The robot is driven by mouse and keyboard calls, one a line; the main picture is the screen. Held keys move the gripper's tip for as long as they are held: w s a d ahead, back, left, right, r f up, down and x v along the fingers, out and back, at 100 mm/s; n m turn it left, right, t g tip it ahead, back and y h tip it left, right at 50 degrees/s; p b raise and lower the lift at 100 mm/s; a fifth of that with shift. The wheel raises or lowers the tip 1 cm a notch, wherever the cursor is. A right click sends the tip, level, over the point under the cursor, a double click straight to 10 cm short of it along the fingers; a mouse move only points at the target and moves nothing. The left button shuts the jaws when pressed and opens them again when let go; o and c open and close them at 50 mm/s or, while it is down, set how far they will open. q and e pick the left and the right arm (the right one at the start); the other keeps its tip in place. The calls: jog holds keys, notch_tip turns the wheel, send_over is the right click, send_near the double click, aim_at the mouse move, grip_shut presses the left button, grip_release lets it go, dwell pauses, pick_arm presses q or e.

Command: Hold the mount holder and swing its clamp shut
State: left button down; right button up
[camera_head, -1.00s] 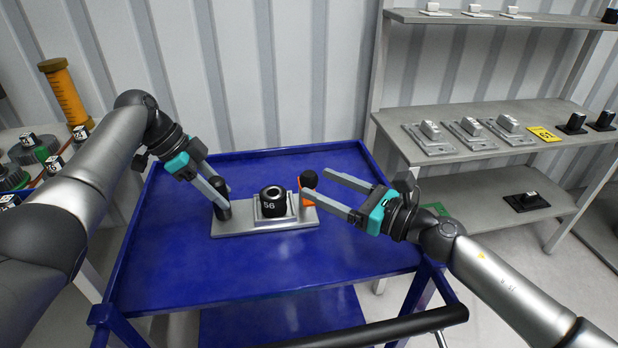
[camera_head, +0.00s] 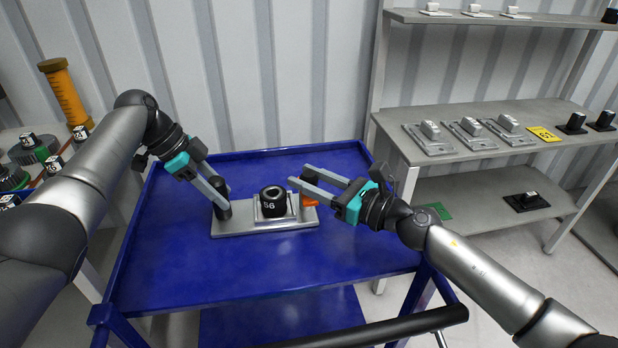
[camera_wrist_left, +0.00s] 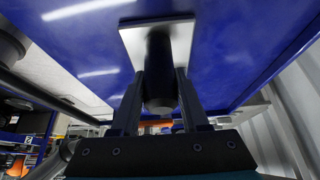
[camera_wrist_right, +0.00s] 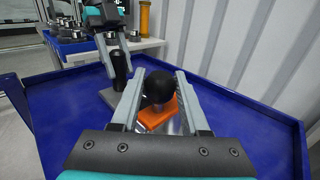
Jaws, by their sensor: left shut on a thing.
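The mount holder is a grey metal plate (camera_head: 262,229) on the blue cart, with a black post (camera_head: 222,209) at its left end and a black round part marked 56 (camera_head: 273,203) in the middle. My left gripper (camera_head: 220,188) is shut on the black post, which also shows between its fingers in the left wrist view (camera_wrist_left: 160,92). At the right end is the orange clamp (camera_head: 310,202). Its black ball knob (camera_wrist_right: 158,86) sits between the spread fingers of my right gripper (camera_wrist_right: 160,80). In the head view the right gripper (camera_head: 300,176) mostly hides the knob.
The blue cart top (camera_head: 180,275) is clear around the plate, with a raised rim (camera_head: 270,153) at the back. A grey shelf (camera_head: 480,165) with several parts stands on the right. An orange cylinder (camera_head: 64,92) stands on the left table.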

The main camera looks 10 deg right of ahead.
grip_shut()
dwell(0.9)
